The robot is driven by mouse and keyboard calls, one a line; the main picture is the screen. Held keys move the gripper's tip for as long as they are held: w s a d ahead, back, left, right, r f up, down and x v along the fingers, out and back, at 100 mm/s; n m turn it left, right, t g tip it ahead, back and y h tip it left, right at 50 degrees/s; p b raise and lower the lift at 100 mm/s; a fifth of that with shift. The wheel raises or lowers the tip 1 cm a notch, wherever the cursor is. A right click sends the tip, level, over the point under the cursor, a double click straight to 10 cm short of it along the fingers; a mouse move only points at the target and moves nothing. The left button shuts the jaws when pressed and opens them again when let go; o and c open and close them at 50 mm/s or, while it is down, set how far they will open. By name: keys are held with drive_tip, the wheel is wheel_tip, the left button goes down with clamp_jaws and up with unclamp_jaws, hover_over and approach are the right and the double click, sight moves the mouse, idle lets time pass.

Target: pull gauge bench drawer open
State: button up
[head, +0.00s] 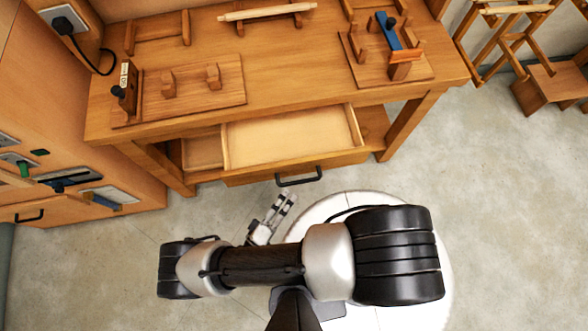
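The wooden bench (290,75) stands at the top middle of the head view. Its drawer (290,135) under the bench top is pulled out toward me, and its pale inside looks empty. A dark bar handle (299,178) is on the drawer front. My gripper (283,202) is just below and left of the handle in the picture, and it appears apart from it. Nothing shows held in it. Its fingers are small and seen from above, so I cannot tell how far apart they are.
A wooden cabinet (75,150) with tools on its front stands close at left. The bench top carries wooden boards and stands, one with a blue tool (389,31). A wooden stool (552,85) is at upper right. The floor (500,200) at right is clear.

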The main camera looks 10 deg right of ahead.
drive_tip(key=r+v, duration=0.1)
drive_tip(key=v, duration=0.5)
drive_tip(key=shift+s+a+f, duration=0.2)
drive_tip(key=shift+s+f, duration=0.15)
drive_tip(key=shift+f, duration=0.2)
drive_tip(key=w+a+r+m+g, duration=0.2)
drive_tip(key=w+a+r+g, duration=0.1)
drive_tip(key=r+g, duration=0.25)
drive_tip(key=w+a+r+m+g, duration=0.1)
drive_tip(key=w+a+r+g, duration=0.25)
drive_tip(key=r, duration=0.35)
drive_tip(key=w+d+r+m+g+y, duration=0.1)
drive_tip(key=w+d+r+g+y, duration=0.15)
drive_tip(key=r, duration=0.55)
drive_tip(key=w+d+r+m+g+y, duration=0.1)
drive_tip(key=w+d+r+g+y, duration=0.2)
drive_tip(key=r, duration=0.4)
drive_tip(key=s+d+r+m+t+y, duration=0.1)
drive_tip(key=s+d+r+t+y, duration=0.1)
drive_tip(key=d+r, duration=0.6)
drive_tip(key=s+d+r+m+t+y, duration=0.1)
drive_tip(key=s+d+r+t+y, duration=0.2)
drive_tip(key=d+r, duration=0.6)
wheel_tip(320, 180, up, 3)
drive_tip(key=s+y, duration=0.2)
drive_tip(key=y, duration=0.1)
drive_tip(key=shift+s+f+t, duration=0.2)
drive_tip(key=shift+s+t, duration=0.05)
drive_tip(key=shift+t, duration=0.1)
